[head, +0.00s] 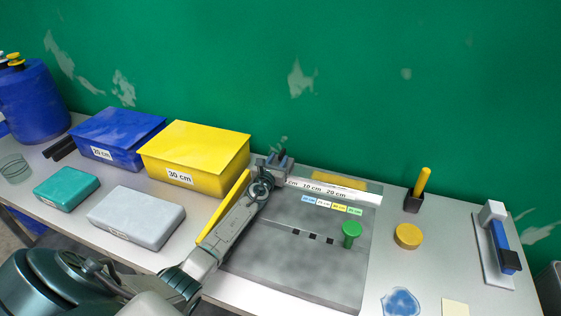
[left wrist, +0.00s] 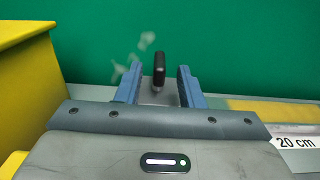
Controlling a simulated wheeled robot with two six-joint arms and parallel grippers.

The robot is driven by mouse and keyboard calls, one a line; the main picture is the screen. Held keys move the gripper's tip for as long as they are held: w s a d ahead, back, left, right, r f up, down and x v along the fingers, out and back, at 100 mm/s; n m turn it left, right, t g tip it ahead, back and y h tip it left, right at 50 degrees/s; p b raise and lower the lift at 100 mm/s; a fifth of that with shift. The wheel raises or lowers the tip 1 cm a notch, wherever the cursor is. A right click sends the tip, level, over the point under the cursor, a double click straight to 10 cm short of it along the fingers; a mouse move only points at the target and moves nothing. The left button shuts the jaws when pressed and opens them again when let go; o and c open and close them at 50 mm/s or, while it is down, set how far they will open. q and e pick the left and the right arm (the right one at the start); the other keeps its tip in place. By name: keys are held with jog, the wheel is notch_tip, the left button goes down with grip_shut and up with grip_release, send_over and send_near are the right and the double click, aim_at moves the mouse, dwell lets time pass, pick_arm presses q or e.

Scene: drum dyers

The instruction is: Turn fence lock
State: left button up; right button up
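My left gripper (head: 279,160) is at the back left corner of the grey measuring board (head: 300,262). In the left wrist view its two blue fingers (left wrist: 158,88) are spread apart. A small dark upright lever (left wrist: 159,68), which looks like the fence lock, shows between them with a gap on each side. Its dark tip (head: 283,144) also shows in the head view above the fingers. The lever's base is mostly hidden. A green knob (head: 350,231) stands on the board's right part. My right gripper is not in view.
A yellow box (head: 195,150) marked 30 cm stands close to the left of my arm. A blue box (head: 115,135) is beyond it. Teal and grey blocks lie in front. Right of the board are a yellow disc (head: 408,236) and a blue-handled device (head: 503,250). A green wall rises behind.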

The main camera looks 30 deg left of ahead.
aim_at(279, 157)
pick_arm(q)
jog(key=x, duration=0.2)
jog(key=shift+w+f+b, duration=0.25)
jog(key=shift+w+b, duration=0.05)
jog(key=shift+b, duration=0.1)
jog(key=shift+w+a, duration=0.1)
jog(key=shift+w, duration=0.15)
jog(key=shift+r, duration=0.25)
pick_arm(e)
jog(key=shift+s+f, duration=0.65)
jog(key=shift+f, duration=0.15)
